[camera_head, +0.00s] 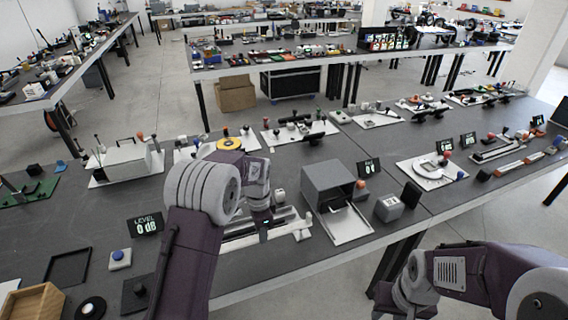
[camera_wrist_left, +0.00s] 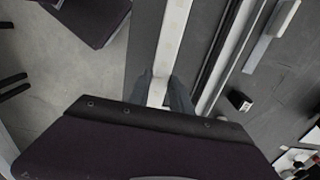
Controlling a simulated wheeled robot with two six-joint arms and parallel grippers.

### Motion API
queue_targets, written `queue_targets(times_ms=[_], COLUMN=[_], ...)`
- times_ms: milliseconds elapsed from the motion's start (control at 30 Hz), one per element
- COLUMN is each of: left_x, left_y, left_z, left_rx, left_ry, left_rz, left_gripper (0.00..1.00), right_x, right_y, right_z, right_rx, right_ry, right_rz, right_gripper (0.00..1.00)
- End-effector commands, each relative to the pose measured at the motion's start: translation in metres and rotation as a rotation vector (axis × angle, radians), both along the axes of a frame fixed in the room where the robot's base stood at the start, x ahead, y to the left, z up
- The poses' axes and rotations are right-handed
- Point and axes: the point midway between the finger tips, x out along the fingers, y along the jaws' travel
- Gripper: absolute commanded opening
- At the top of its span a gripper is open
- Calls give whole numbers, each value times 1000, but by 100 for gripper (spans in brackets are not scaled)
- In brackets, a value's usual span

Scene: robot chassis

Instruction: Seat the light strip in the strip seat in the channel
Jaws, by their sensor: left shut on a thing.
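My left gripper (camera_head: 262,219) is shut on the light strip (camera_head: 284,234), a long white bar near the front edge of the table. In the left wrist view, the fingers (camera_wrist_left: 168,92) close around the strip (camera_wrist_left: 173,35), which runs up out of the picture. The channel (camera_wrist_left: 218,55), a dark groove with pale rails, lies just right of the strip and about parallel to it. My gripper and arm hide part of the channel in the head view. The strip seat cannot be made out clearly. My right gripper (camera_head: 398,302) hangs low at the lower right, its fingers unclear.
A grey box with an open front (camera_head: 328,180) stands just right of the channel, with a small grey block (camera_head: 388,208) beyond it. The table's front edge is close to the strip.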

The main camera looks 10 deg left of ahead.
Motion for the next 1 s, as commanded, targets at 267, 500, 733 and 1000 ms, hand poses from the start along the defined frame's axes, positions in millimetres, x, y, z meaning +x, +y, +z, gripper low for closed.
queue_targets(times_ms=[267,500,733,1000], left_x=[-16,-81,-117,-110], left_y=[7,15,16,15], left_z=[18,8,-12,-12], left_rx=[0,4,12,0], left_ry=[-11,17,25,0], left_rz=[22,410,859,1025], left_gripper=[0,0,0,0], right_x=[0,0,0,0], right_y=[0,0,0,0], right_z=[0,0,0,0], right_rx=[0,0,0,0], right_ry=[0,0,0,0], right_rz=[0,0,0,0], right_gripper=[36,36,36,36])
